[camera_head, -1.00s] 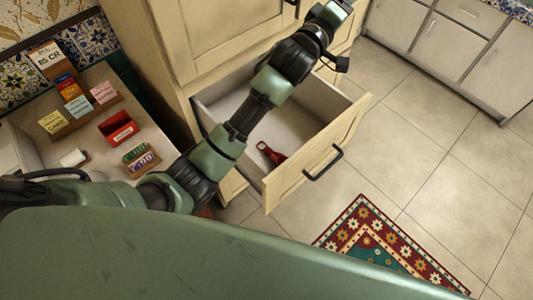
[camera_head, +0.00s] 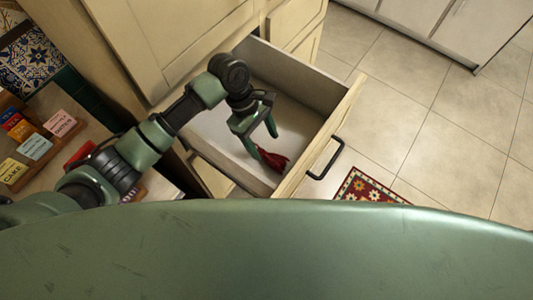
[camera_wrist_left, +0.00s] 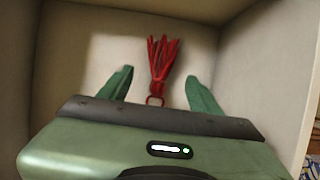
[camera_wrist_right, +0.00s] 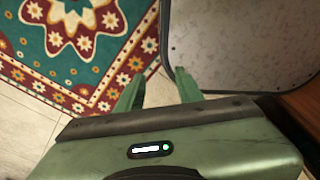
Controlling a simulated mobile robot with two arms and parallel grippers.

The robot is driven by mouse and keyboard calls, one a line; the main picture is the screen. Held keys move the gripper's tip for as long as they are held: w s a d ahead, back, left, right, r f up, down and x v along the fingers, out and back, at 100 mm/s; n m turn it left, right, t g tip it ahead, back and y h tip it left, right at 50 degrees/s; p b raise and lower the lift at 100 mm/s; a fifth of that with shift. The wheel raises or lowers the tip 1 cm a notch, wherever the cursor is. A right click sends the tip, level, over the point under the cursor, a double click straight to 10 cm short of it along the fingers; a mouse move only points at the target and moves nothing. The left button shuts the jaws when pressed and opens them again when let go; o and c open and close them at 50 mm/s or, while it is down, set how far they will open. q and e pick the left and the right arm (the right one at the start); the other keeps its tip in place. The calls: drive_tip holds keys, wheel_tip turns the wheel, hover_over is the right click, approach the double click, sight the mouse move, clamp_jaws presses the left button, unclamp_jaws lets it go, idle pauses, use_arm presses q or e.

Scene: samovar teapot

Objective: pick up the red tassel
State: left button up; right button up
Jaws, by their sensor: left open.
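The red tassel (camera_head: 274,160) lies on the floor of the open drawer (camera_head: 215,134), near the drawer's front panel. My left gripper (camera_head: 264,144) is inside the drawer, open, with its fingers pointing down close to the tassel. In the left wrist view, the tassel (camera_wrist_left: 160,70) lies between and beyond the two open fingers of my left gripper (camera_wrist_left: 158,92), its loop end toward the gripper and its strands away. Touch cannot be made out. My right gripper (camera_wrist_right: 160,88) shows only in its own wrist view, with fingers apart and nothing between them.
The drawer's front panel (camera_head: 327,130) has a black handle (camera_head: 325,160). A patterned rug (camera_head: 368,187) lies on the tiled floor beyond it. A counter with small colored cards (camera_head: 35,147) stands at the left. A grey speckled panel (camera_wrist_right: 235,45) is beside my right gripper.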

sight(272, 158)
use_arm(q)
drive_tip(key=x, duration=0.3)
drive_tip(key=shift+s+d+p, duration=0.25)
drive_tip(key=shift+s+p, duration=0.05)
drive_tip(key=x, duration=0.2)
drive_tip(key=shift+s+f, duration=0.1)
drive_tip(key=shift+f, duration=0.15)
drive_tip(key=shift+d+f, duration=0.15)
drive_tip(key=shift+f, duration=0.25)
clamp_jaws()
use_arm(e)
drive_tip(key=shift+s+d+r, duration=0.35)
drive_tip(key=shift+s+d, duration=0.1)
drive_tip(key=shift+s, duration=0.2)
